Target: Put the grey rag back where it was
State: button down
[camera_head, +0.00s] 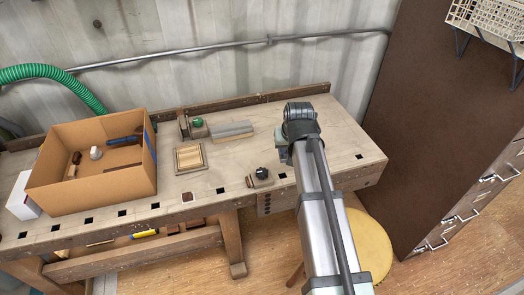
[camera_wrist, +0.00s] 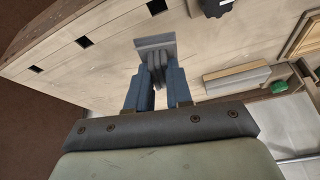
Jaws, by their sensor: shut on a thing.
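My gripper (camera_wrist: 158,85) is shut on a grey, folded piece that looks like the grey rag (camera_wrist: 154,44). The rag sticks out beyond the blue fingers, over the pale wooden bench top in the wrist view. I cannot tell whether it touches the wood. In the head view my arm reaches over the right part of the workbench (camera_head: 335,150); its own links hide the fingers and the rag there.
A cardboard box (camera_head: 105,195) with several tools stands at the left. A wooden frame (camera_head: 189,158), a grey-topped block (camera_head: 232,131), a green-knobbed tool (camera_head: 197,122) and a black-knobbed piece (camera_head: 261,174) are left of my arm. A brown cabinet (camera_head: 440,120) rises at the right. A yellow stool (camera_head: 372,240) stands below.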

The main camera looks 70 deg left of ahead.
jog(key=s+a+n, duration=0.2)
jog(key=s+a, duration=0.2)
jog(key=a, duration=0.9)
jog(key=shift+g, duration=0.4)
jog(key=shift+f, duration=4.2)
jog(key=shift+f, duration=0.1)
jog(key=c, duration=1)
grip_release()
jog(key=v, duration=1.2)
